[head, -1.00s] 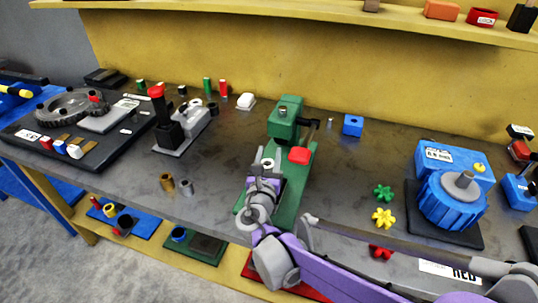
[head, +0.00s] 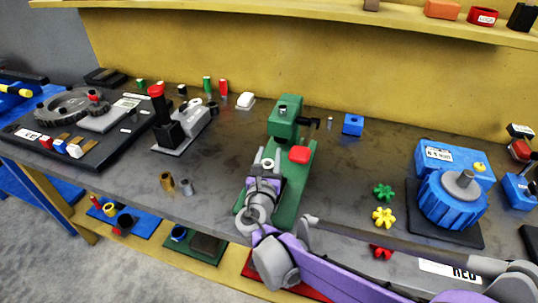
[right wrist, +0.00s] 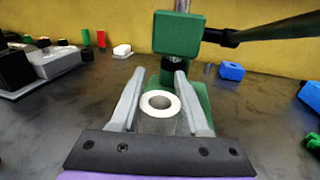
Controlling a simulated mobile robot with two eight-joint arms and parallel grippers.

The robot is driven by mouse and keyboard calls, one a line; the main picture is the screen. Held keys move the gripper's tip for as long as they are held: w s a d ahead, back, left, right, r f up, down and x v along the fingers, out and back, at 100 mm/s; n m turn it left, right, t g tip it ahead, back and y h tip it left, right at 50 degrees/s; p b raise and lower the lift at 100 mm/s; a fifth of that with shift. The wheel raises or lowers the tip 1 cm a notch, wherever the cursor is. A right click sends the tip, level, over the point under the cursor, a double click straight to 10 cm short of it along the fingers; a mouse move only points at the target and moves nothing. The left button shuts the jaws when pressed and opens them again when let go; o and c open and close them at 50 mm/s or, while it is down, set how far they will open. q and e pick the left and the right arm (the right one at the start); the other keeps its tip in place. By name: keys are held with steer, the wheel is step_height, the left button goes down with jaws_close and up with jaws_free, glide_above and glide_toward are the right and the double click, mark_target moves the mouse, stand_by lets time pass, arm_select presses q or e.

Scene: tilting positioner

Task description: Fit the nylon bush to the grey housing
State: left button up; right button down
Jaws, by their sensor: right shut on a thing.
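My right gripper (head: 265,165) is over the green press base, in front of the press column. How deep the ring sits is hard to tell. My left gripper is not in view.
The green press (head: 284,112) with its dark lever and red pad (head: 299,154) stands just beyond the gripper. Bronze (head: 167,182) and grey (head: 186,187) bushes stand to the left. Small gears (head: 383,216) and a blue machine (head: 450,200) are to the right.

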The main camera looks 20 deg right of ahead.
steer(key=shift+f+b, duration=0.7)
steer(key=shift+f, duration=0.3)
steer(key=shift+c, duration=1.5)
jaws_free()
steer(key=v, duration=1.1)
steer(key=shift+d+p, duration=0.1)
steer(key=shift+p, duration=0.2)
